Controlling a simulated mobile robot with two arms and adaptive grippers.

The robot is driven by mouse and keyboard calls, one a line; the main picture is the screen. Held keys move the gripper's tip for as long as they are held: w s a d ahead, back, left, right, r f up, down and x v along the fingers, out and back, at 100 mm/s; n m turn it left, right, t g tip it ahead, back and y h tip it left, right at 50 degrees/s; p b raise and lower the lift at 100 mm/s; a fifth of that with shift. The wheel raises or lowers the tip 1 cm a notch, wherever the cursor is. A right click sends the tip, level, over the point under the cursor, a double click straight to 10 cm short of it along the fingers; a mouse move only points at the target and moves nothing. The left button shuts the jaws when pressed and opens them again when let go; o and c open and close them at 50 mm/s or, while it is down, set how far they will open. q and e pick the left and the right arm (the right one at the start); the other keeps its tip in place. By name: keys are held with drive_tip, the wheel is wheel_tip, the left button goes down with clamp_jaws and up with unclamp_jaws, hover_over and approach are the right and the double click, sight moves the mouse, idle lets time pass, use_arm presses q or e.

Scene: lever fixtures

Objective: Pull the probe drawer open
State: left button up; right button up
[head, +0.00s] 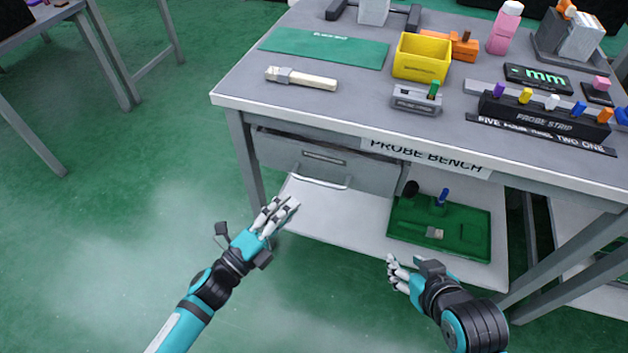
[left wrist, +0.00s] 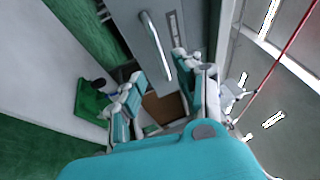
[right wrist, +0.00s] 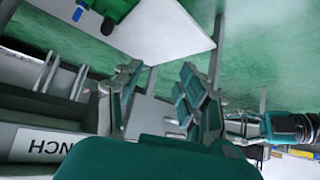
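The probe drawer (head: 370,178) is a grey drawer under the left part of the bench top. Its silver bar handle (head: 325,185) runs along the lower front, and it also shows in the left wrist view (left wrist: 155,47). The drawer front looks about level with the bench frame. My left gripper (head: 275,213) is below and left of the handle, its fingers apart and empty. In the left wrist view the handle is beyond the fingertips, apart from them. My right gripper (head: 398,272) is open and empty, low in front of the lower shelf.
The bench top (head: 235,88) holds a yellow bin (head: 422,57), a green mat (head: 325,48) and a probe strip (head: 545,118). A green tray (head: 475,245) lies on the lower shelf (head: 335,222). A bench leg (head: 245,165) stands left of the drawer. Floor in front is clear.

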sight(315, 181)
use_arm(q)
drive_tip(key=shift+b+x, duration=0.4)
drive_tip(key=shift+x, duration=4.2)
use_arm(e)
drive_tip(key=shift+w+a+r+t+y, duration=0.15)
drive_tip(key=shift+w+a+r+t, duration=0.2)
drive_tip(key=shift+w+r+t, duration=0.4)
drive_tip(key=shift+w+a+r+t+y, duration=0.15)
drive_tip(key=shift+w+a+r+t, duration=0.15)
drive_tip(key=shift+w+r+t, duration=0.45)
drive_tip(key=shift+w+f, duration=0.1)
use_arm(q)
drive_tip(key=shift+f, duration=0.1)
clamp_jaws()
